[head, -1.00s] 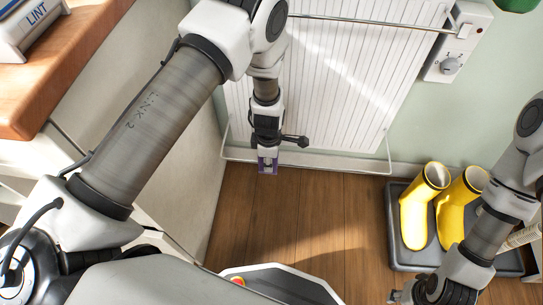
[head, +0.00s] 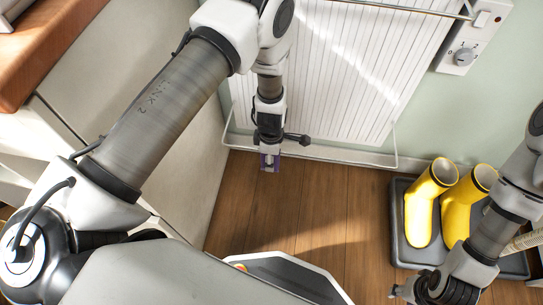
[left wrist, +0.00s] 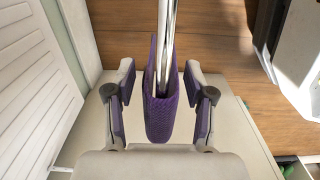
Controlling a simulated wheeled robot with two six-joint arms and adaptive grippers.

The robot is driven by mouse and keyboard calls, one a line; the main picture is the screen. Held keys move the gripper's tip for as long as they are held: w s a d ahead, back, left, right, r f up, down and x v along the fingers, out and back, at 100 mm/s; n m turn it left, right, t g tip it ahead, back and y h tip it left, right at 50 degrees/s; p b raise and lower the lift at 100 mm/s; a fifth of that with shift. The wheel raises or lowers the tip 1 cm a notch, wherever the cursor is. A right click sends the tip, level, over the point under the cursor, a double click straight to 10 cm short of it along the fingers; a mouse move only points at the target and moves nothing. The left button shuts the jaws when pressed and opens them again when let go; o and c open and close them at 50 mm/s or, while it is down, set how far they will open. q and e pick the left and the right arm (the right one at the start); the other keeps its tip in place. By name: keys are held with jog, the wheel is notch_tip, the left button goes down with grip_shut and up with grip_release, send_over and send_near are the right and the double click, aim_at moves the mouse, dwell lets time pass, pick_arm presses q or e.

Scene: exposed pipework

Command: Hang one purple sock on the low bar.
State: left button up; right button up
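A purple knit sock (left wrist: 160,118) hangs draped over a shiny metal bar (left wrist: 166,40) in the left wrist view, its cloth on both sides of the bar. My left gripper (left wrist: 160,92) is open around it, with one finger on each side and a visible gap to the cloth. In the head view my left gripper (head: 270,160) is down at the low bar (head: 325,155) in front of the white radiator; purple shows at its tip, too small to tell sock from finger pads. My right gripper (head: 400,291) is low at the right; its fingers are too unclear to judge.
A grey tray (head: 409,258) with yellow boots (head: 431,205) stands on the floor at the right. A pale cabinet side (head: 190,150) is close at the left. A higher bar (head: 390,6) crosses the radiator (head: 340,70). The wooden floor (head: 310,205) between is clear.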

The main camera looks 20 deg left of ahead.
pick_arm(q)
jog(key=shift+r, duration=0.1)
notch_tip(320, 180, up, 12)
jog(key=shift+f, duration=0.1)
dwell(0.4)
jog(key=shift+s, duration=0.1)
